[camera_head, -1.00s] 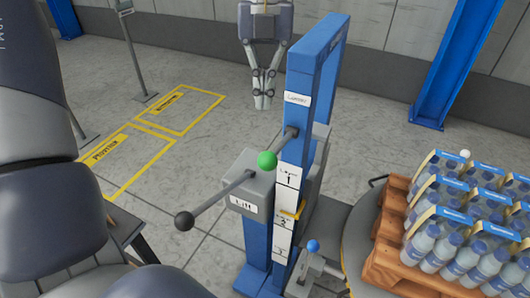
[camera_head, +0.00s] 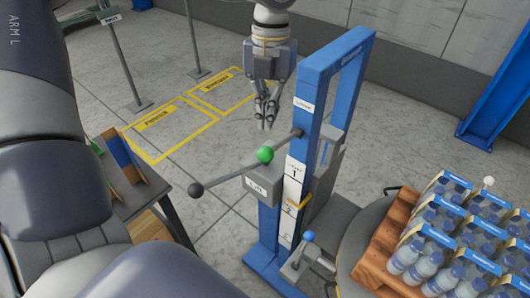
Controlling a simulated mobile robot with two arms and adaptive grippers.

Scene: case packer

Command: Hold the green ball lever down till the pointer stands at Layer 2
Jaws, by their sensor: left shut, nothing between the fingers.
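The green ball (camera_head: 265,154) sits at the end of a short dark lever on the blue post (camera_head: 350,58), under a small white label (camera_head: 304,105). My left gripper (camera_head: 266,124) is shut and empty. It points down and appears just above the green ball in the picture, with a gap between them; the depth is unclear. The yellow pointer (camera_head: 301,202) is on the white scale (camera_head: 294,181), between the "1" marking and the "2" marking, at the top of the "2" plate. My right gripper is not in view.
A black ball lever (camera_head: 196,190) sticks out left from the grey Lift box (camera_head: 264,185). A blue ball lever (camera_head: 309,237) stands low by the post. A wooden pallet (camera_head: 375,257) of bottle packs is at right. Yellow floor markings (camera_head: 215,119) lie behind.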

